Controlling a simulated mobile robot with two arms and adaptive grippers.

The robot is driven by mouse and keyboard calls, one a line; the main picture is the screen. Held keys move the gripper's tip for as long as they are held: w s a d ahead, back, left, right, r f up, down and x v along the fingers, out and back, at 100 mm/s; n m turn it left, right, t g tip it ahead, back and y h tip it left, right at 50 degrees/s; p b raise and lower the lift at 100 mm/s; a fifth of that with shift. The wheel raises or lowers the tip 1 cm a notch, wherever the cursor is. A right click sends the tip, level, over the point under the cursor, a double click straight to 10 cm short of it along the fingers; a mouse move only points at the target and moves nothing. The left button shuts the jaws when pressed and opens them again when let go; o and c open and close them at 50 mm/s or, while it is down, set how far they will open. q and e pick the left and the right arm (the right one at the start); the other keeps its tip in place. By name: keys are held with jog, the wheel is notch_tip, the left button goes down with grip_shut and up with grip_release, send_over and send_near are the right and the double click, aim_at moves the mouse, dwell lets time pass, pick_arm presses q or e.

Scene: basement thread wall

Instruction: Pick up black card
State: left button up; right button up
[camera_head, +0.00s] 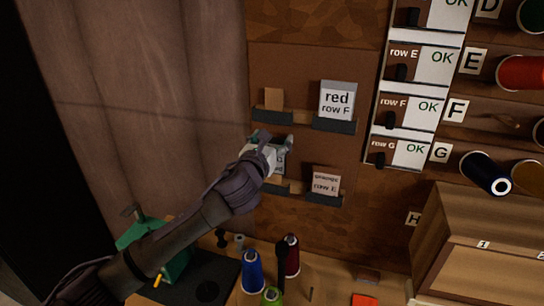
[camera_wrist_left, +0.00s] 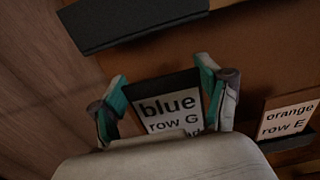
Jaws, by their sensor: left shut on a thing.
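The black card (camera_wrist_left: 158,88) has a dark border and a white face reading "blue row G" in the left wrist view. It sits between the two teal-tipped fingers of my left gripper (camera_wrist_left: 161,74), which is shut on its sides. In the head view my left gripper (camera_head: 272,141) is at the board, and only part of the card (camera_head: 279,161) shows beside the fingers. The card's lower part is hidden by the gripper. I cannot tell whether its lower edge still touches the holder (camera_head: 292,187) below. My right gripper is not in view.
A "red row F" card (camera_head: 337,101) and a brown card (camera_head: 273,99) stand in holders above. An "orange row E" card (camera_head: 326,182) is close on the right. Labelled thread racks (camera_head: 404,110) are further right. Spools (camera_head: 252,272) stand on the bench below.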

pick_arm(q)
jog(key=b+v, duration=0.4)
jog(key=v, duration=1.5)
jog(key=shift+s+r, duration=0.3)
jog(key=shift+r, duration=0.1)
jog(key=shift+a+r, duration=0.1)
